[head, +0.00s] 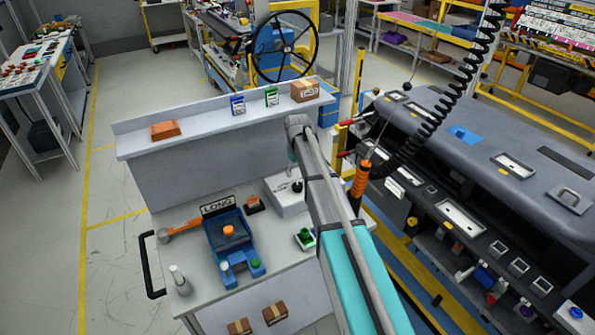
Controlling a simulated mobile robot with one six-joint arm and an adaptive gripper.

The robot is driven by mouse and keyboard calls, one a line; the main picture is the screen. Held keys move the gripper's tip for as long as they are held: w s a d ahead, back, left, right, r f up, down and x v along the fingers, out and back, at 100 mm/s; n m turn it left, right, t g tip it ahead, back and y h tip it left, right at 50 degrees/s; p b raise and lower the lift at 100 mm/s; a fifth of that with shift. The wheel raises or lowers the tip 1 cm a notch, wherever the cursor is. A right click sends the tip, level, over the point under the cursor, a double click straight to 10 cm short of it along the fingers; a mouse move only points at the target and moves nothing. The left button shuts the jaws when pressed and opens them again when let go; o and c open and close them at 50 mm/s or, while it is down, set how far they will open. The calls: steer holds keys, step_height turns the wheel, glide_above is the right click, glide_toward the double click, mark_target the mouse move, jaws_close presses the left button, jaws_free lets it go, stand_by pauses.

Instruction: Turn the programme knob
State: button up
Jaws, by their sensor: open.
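A white box (283,200) stands on the grey workbench (190,255), partly hidden by my arm. A small dark round part (297,186) shows at its upper right, beside my arm; it looks like a knob, but I cannot read any marking or its turn position. My arm rises from the bottom of the head view and bends at a grey joint above the box. A short piece of the lower arm shows left of the big link. My gripper is hidden behind my arm, so I cannot see its jaws or whether they touch the knob.
A blue tray (215,238) with an orange button, a green button box (305,237) and a grey bottle (180,280) stand on the bench. A raised shelf (200,127) runs behind. The dark dashboard (470,150) and a hanging orange tool (360,180) are right.

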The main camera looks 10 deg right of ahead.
mark_target(298, 185)
step_height(298, 185, up, 7)
steer(key=p, duration=0.6)
steer(key=shift+r, duration=0.1)
stand_by(0.6)
steer(key=s+f+m+b, duration=0.2)
steer(key=s+f, duration=0.1)
steer(key=s, duration=1.1)
steer(key=s+d+f+m+b, duration=0.1)
steer(key=s+f+m+b, duration=0.2)
steer(key=s, duration=1.2)
steer(key=shift+d, duration=0.25)
steer(key=shift+s, duration=0.1)
